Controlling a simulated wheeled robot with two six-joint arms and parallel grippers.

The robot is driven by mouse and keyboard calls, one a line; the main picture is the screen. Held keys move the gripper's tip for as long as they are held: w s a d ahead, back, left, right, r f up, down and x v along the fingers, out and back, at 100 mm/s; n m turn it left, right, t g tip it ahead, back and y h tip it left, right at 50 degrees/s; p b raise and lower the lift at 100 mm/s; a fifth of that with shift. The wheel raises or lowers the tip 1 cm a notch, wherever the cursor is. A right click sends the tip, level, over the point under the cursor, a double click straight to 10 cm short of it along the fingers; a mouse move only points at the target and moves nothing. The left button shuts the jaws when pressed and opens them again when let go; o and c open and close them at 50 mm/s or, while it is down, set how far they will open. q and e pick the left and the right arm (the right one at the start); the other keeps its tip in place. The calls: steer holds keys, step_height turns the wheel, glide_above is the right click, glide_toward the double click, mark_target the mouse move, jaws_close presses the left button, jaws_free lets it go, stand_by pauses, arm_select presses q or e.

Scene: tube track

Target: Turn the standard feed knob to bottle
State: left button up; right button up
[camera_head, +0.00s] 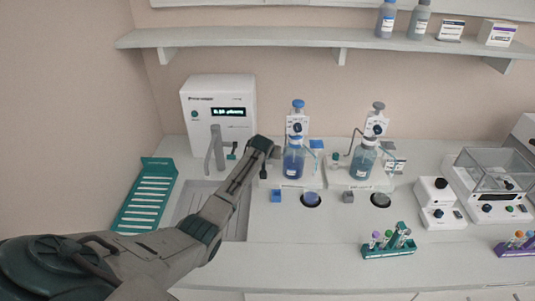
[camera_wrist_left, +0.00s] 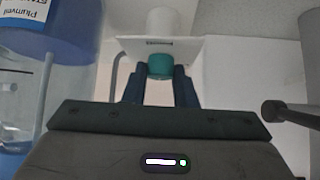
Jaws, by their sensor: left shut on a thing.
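The standard bottle (camera_head: 293,160) stands at the left station, with blue liquid and a blue-capped pump head (camera_head: 298,124) above it. My left arm reaches across the sink, and my left gripper (camera_head: 272,151) is just left of this bottle. In the left wrist view, the fingers of my left gripper (camera_wrist_left: 160,88) are closed around a teal feed knob (camera_wrist_left: 160,66). The knob sits in front of a white plate (camera_wrist_left: 165,44) with a small dark label that is too small to read. In the head view the gripper hides this knob. My right gripper is not in view.
A second bottle (camera_head: 362,162) with a grey-capped pump stands to the right. A tap (camera_head: 216,148) and sink lie under my arm. A white instrument (camera_head: 219,106) is behind. A tube rack (camera_head: 389,245) stands at the front right. The front counter is mostly clear.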

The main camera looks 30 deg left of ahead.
arm_select(q)
steer(key=o, duration=1)
steer(key=shift+s+d+r, duration=0.1)
steer(key=shift+s+r, duration=0.2)
steer(key=b+v, duration=0.3)
steer(key=v, duration=0.7)
